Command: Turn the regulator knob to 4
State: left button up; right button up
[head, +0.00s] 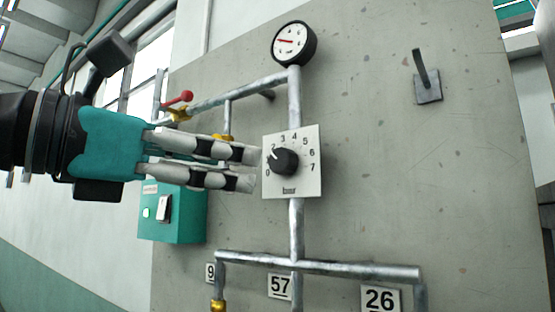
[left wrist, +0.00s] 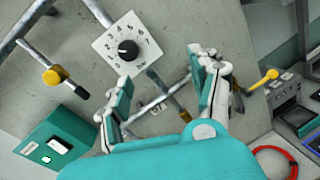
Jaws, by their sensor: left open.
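The regulator knob (head: 285,161) is black and round, on a square white dial plate (head: 310,183) numbered 0 to 7. Its mark seems to point to the upper left, between 0 and 2; the exact number is hard to read. The plate is mounted on a grey vertical pipe. My left gripper (head: 247,168) is open and empty, its fingertips just left of the plate in the head view. In the left wrist view the knob (left wrist: 128,48) lies beyond and left of the space between the fingers (left wrist: 164,70). I see no contact with the knob. My right gripper is not in view.
A pressure gauge (head: 293,44) tops the pipe. A side pipe bears a red-handled valve (head: 180,98) behind my fingers. A teal box (head: 172,212) hangs lower left. Number tags, including 57 (head: 281,286), sit low.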

pick_arm(q)
jog(key=s+a+r+n+t+y, duration=0.1)
jog(key=a+r+n+t+y, duration=0.1)
jog(key=a+r, duration=0.15)
jog(key=p, duration=0.6)
send_near(278, 160)
jog(key=shift+t+y, duration=0.3)
jog(key=x, duration=0.8)
jog(key=shift+w+d, duration=0.15)
jog(key=shift+d, duration=0.2)
jog(key=shift+w+d+p, duration=0.35)
jog(key=shift+w+d, duration=0.05)
jog(key=shift+w, duration=0.05)
jog(key=c, duration=1.2)
